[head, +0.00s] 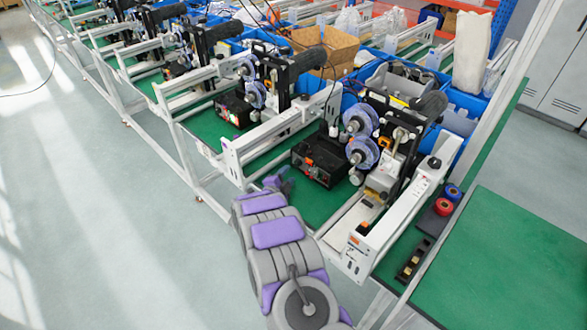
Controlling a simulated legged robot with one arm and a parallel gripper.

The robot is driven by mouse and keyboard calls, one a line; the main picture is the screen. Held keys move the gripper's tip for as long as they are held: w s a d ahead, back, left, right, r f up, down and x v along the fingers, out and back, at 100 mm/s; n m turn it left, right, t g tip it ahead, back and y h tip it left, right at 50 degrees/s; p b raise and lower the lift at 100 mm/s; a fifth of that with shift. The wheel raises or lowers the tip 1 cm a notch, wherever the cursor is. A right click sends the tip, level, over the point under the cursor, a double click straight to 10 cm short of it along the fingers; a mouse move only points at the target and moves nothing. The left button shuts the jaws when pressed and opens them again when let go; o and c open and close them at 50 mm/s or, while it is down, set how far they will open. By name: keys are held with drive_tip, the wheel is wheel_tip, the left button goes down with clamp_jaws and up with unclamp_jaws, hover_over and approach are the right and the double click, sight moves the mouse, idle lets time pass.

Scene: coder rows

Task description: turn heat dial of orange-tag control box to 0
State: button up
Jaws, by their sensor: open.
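A black control box (318,164) sits on the green bench at the middle of the head view. An orange patch (309,162) shows on its front, with small knobs beside it too small to read. I cannot tell which knob is the heat dial or where it points. My grey and purple arm reaches up from the bottom. My gripper (280,181) is open and small in view, just left of and below the box's front, apart from it as far as I can see. A second black box (236,108) with small coloured parts stands farther left.
A machine with blue-and-white reels (361,137) stands right of the near box. White frame rails (283,133) flank the box on the left, and a long white unit (395,220) stands at right. Red and blue tape rolls (448,199) lie farther right. The left floor is clear.

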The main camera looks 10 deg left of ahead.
sight(295, 165)
drive_tip(key=shift+b+x, duration=0.4)
drive_tip(key=shift+x, duration=3)
drive_tip(key=shift+r, duration=0.1)
clamp_jaws()
